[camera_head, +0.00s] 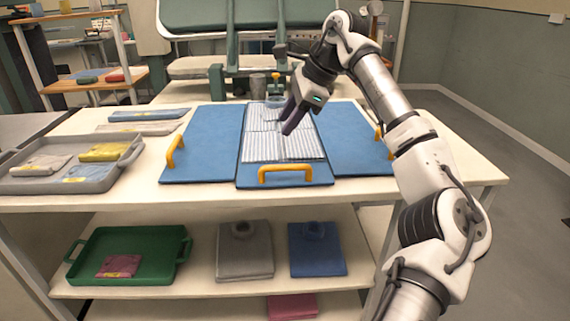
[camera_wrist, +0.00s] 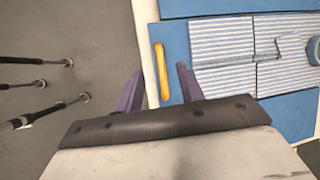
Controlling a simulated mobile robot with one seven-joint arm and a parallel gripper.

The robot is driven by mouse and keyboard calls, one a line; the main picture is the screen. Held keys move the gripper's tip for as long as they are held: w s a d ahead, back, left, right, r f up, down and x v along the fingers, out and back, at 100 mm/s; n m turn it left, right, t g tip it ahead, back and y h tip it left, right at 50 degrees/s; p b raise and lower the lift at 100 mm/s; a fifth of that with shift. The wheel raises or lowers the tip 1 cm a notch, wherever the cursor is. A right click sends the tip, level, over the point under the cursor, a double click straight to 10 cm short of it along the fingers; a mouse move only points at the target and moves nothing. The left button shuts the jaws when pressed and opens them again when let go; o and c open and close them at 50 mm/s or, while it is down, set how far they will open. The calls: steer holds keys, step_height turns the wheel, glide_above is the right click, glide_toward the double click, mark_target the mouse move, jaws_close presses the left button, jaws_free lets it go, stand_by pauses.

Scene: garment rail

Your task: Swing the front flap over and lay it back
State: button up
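The blue folding board lies on the table with a left panel (camera_head: 208,140), a right panel (camera_head: 350,140) and a middle strip. Its front flap (camera_head: 243,174) lies flat and has a yellow handle (camera_head: 285,168) at the table's front side. A grey-striped folded garment (camera_head: 275,148) lies on the middle strip. My gripper (camera_head: 290,128) is open and empty, raised above the board. In the wrist view the front handle (camera_wrist: 162,72) appears between my two spread purple fingers (camera_wrist: 159,78), below them and apart. The garment (camera_wrist: 222,60) shows to the right there.
Yellow side handles (camera_head: 175,150) stand on the outer panels. A grey tray (camera_head: 75,185) with folded garments is at the table's left. The floor is open at right.

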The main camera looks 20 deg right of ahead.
steer(key=s+d+h, duration=0.1)
steer(key=s+d, duration=0.1)
steer(key=d, duration=0.3)
glide_toward(290, 166)
steer(key=shift+m, duration=0.4)
steer(key=x, duration=0.8)
steer(key=shift+w+a+f, duration=0.1)
steer(key=shift+w+a, duration=0.15)
steer(key=shift+c, duration=0.5)
jaws_close()
